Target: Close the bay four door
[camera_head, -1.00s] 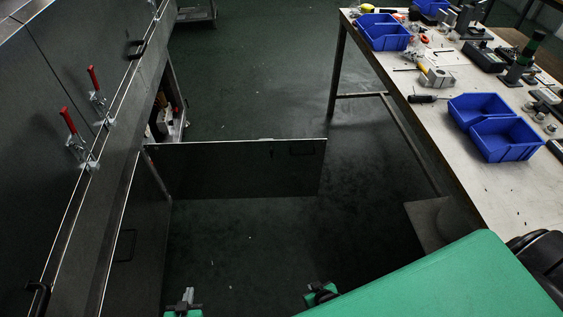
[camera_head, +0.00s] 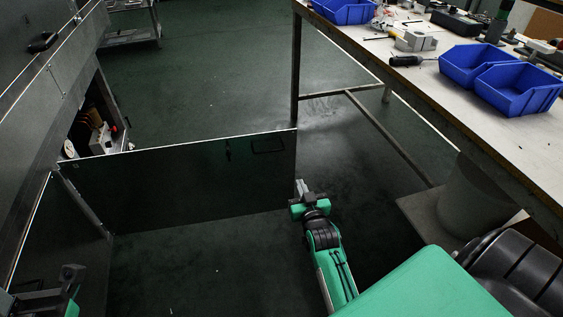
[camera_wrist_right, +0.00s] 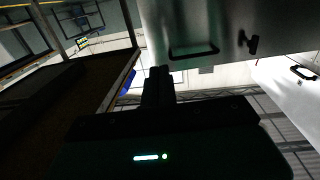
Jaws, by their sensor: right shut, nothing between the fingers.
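An open door panel (camera_head: 180,185) stands out from the cabinet at left, hinged near its left end. It has a handle (camera_head: 268,145) and a small latch (camera_head: 228,150) near its free edge. I see no label naming the bay. My right gripper (camera_head: 303,187) is shut and empty, close to the panel's free right edge. I cannot tell whether it touches. In the right wrist view, the shut fingers (camera_wrist_right: 157,85) show below a grey panel (camera_wrist_right: 215,20) with a handle (camera_wrist_right: 194,52). My left gripper (camera_head: 72,272) is partly cut off at lower left; its jaws are unclear.
The cabinet (camera_head: 25,110) fills the left side; items (camera_head: 98,140) show inside its open bay. A workbench (camera_head: 500,150) with blue bins (camera_head: 500,78) stands at right, with its leg (camera_head: 296,70) behind the door's free edge. Dark floor is clear in front of the panel.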

